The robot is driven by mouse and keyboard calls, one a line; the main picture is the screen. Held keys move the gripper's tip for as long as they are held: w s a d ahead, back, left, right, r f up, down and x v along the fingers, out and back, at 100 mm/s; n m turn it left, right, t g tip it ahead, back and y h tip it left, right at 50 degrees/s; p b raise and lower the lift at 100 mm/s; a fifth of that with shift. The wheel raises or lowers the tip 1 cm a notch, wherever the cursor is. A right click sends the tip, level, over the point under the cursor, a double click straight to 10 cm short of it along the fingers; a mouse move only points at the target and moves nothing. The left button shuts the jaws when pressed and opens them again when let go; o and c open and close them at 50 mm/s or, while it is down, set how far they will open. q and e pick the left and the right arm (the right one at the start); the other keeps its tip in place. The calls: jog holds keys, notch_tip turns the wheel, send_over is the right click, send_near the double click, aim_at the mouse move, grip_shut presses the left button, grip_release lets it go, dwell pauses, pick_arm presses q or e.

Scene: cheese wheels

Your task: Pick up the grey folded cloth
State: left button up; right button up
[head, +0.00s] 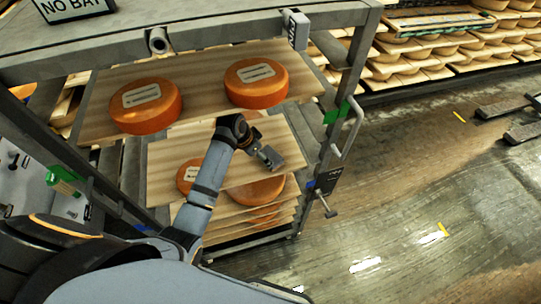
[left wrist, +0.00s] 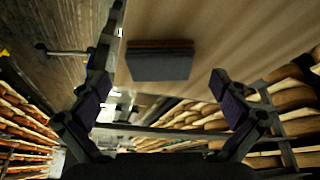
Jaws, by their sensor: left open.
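The grey folded cloth (left wrist: 160,66) shows in the left wrist view as a dark grey block with a brown strip along its upper side. It is against a pale wooden board (left wrist: 230,40), near the board's edge. My left gripper (left wrist: 160,88) is open and empty, its fingers to either side of the cloth in the picture. I cannot tell how far away the cloth is. In the head view my left gripper (head: 268,157) is at the rack, over the lower board; I cannot make out the cloth there. My right gripper is not in view.
Orange cheese wheels (head: 146,105) (head: 256,83) sit on the rack's upper board (head: 200,75). A metal rack post (head: 335,120) stands to the right. Open floor (head: 420,190) lies beyond it.

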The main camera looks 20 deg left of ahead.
aim_at(269, 156)
pick_arm(q)
jog(key=shift+w+d, duration=0.4)
jog(key=shift+w, duration=0.3)
jog(key=shift+w+d+r, duration=0.1)
jog(key=shift+w+d, duration=0.05)
jog(key=x, duration=0.5)
jog(key=shift+w+d+p, duration=0.15)
jog(key=shift+w+p, duration=0.05)
jog(key=shift+p, duration=0.15)
jog(key=c, duration=0.7)
